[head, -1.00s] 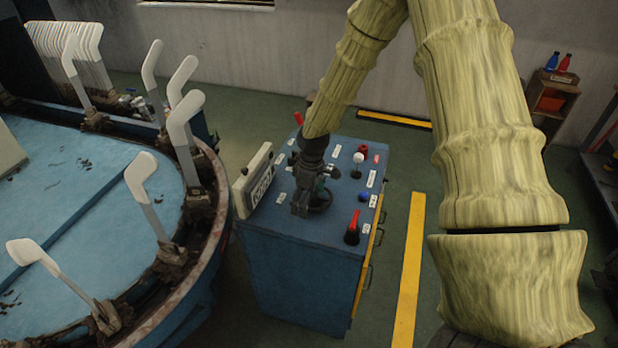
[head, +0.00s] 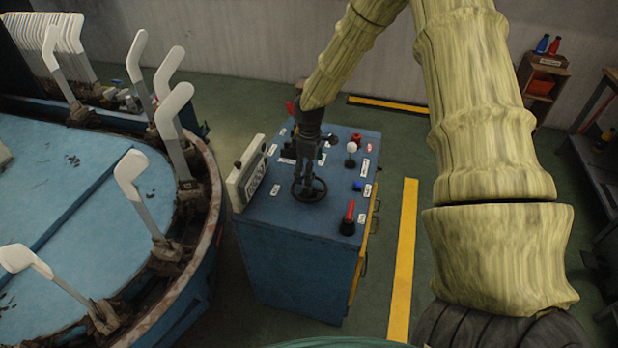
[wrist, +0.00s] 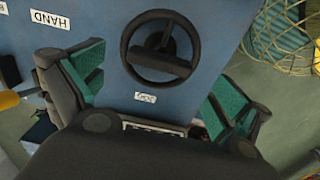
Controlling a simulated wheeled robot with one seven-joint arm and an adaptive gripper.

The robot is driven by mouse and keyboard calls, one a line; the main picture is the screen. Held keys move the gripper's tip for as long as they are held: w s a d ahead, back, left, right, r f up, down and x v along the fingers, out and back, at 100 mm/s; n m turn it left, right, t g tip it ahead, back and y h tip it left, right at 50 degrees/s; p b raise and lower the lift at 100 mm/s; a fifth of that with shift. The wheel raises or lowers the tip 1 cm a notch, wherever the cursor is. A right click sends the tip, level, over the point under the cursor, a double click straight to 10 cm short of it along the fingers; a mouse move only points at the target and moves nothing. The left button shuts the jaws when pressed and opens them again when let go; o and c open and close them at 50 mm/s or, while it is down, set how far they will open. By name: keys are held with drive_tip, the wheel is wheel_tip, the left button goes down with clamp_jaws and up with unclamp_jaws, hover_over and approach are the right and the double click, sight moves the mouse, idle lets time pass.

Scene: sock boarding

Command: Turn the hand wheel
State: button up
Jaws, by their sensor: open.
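The dark hand wheel (head: 322,193) lies flat on top of the blue control cabinet, near the middle of its panel. In the wrist view the hand wheel (wrist: 189,66) shows its whole rim, with a hub and spokes, ahead of the fingers. My gripper (head: 309,172) is over the wheel in the head view and hides part of its far side. In the wrist view my gripper (wrist: 152,82) is open, its green-padded fingers wide apart with nothing between them. The wheel looks clear of both fingers.
The blue cabinet (head: 290,255) also carries a red lever (head: 348,215), a white knob (head: 351,147), a blue button (head: 358,185) and a tilted display box (head: 246,178). A round blue table (head: 70,200) with several white sock boards stands close at left.

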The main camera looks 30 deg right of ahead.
drive_tip(key=shift+f+p, duration=0.7)
drive_tip(key=shift+f, duration=1.7)
drive_tip(key=c, duration=1)
